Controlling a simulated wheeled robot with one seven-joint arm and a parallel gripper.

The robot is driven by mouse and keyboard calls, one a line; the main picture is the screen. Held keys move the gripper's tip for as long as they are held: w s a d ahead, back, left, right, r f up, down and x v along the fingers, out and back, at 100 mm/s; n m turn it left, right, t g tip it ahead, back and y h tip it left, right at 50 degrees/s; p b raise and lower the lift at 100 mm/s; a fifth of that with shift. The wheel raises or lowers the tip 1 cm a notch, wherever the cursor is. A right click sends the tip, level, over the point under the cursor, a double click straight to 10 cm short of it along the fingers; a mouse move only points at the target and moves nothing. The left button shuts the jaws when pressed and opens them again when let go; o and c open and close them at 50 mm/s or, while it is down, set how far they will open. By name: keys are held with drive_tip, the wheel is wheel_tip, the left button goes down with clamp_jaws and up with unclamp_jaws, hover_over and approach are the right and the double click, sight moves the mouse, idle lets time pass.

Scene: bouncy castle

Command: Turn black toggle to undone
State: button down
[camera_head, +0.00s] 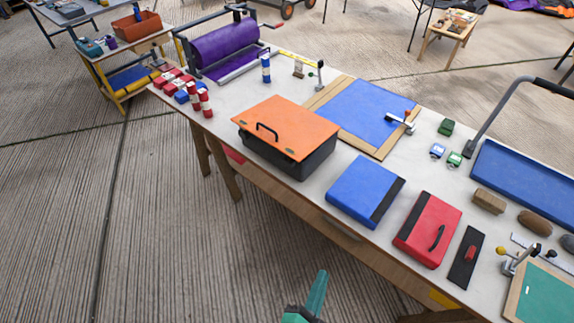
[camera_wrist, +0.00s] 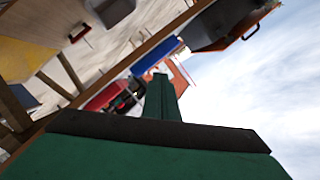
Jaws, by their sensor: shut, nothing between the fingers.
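Toggle clamps with small knobs stand on the work table (camera_head: 215,95) at the lower right in the head view. A black knob (camera_head: 537,249) shows there, beside a yellow knob (camera_head: 501,251). These clamps overlap, so I cannot tell the black toggle's exact lever position. My gripper (camera_head: 319,280) is green and shut, with nothing in it. It is at the bottom of the head view, in front of the table and well left of the black knob. Its closed fingers (camera_wrist: 162,98) point up the middle of the wrist view. I cannot make out the black toggle there.
A green board (camera_head: 545,300) lies by the clamps. A black plate with a red switch (camera_head: 465,258), a red case (camera_head: 428,228), a blue case (camera_head: 360,188) and an orange-lidded box (camera_head: 285,125) line the near edge. Floor in front is clear.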

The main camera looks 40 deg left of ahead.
drive_tip(key=w+a+r+m+y, duration=0.2)
drive_tip(key=w+a+y, duration=0.1)
drive_tip(key=w+a, duration=0.55)
drive_tip(key=m+g+y, duration=0.2)
drive_tip(key=y, duration=0.3)
approach(287, 157)
drive_tip(key=shift+n, duration=0.3)
drive_tip(key=x, duration=0.6)
drive_tip(key=shift+a+r, duration=0.15)
drive_tip(key=shift+a, duration=0.25)
drive_tip(key=shift+d+h, duration=0.1)
drive_tip(key=shift+h, duration=0.2)
drive_tip(key=shift+w, duration=0.15)
